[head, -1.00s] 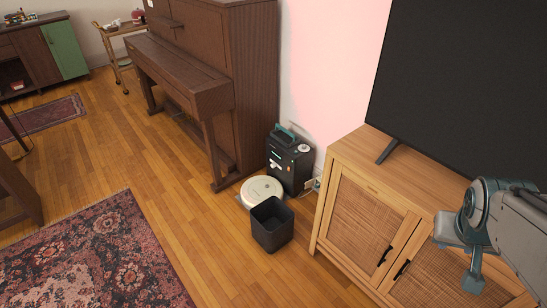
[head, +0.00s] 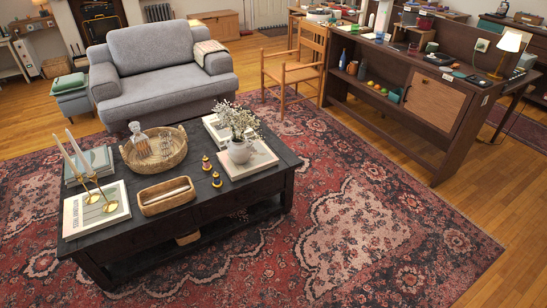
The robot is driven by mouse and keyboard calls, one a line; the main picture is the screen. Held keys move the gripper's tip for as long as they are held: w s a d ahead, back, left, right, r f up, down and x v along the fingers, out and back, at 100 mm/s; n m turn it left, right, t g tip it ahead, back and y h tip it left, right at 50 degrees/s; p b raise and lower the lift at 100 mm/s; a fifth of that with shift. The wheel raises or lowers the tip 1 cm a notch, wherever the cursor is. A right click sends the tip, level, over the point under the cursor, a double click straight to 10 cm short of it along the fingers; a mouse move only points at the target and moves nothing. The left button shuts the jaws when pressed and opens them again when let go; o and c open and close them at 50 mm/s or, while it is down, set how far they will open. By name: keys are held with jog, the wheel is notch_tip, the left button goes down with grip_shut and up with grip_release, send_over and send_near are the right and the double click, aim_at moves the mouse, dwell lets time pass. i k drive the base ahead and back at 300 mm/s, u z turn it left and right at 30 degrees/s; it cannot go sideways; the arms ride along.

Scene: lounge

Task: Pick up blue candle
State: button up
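I cannot make out a blue candle for certain in the head view. A small upright blue object (head: 343,60), perhaps a bottle or a candle, stands at the left end of the dark desk's shelf. Two pale taper candles (head: 78,152) stand in brass holders on the left of the black coffee table (head: 262,183). My gripper is out of view, so what it holds or how wide it is does not show.
The coffee table holds a wicker tray (head: 178,153), books, a flower vase (head: 239,150) and a small basket (head: 166,205). A grey armchair (head: 160,65), a wooden chair (head: 296,65) and the long dark desk (head: 450,150) stand behind. The patterned rug (head: 360,230) is clear at the front right.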

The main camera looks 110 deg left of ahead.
aim_at(218, 183)
jog(key=u, duration=4.1)
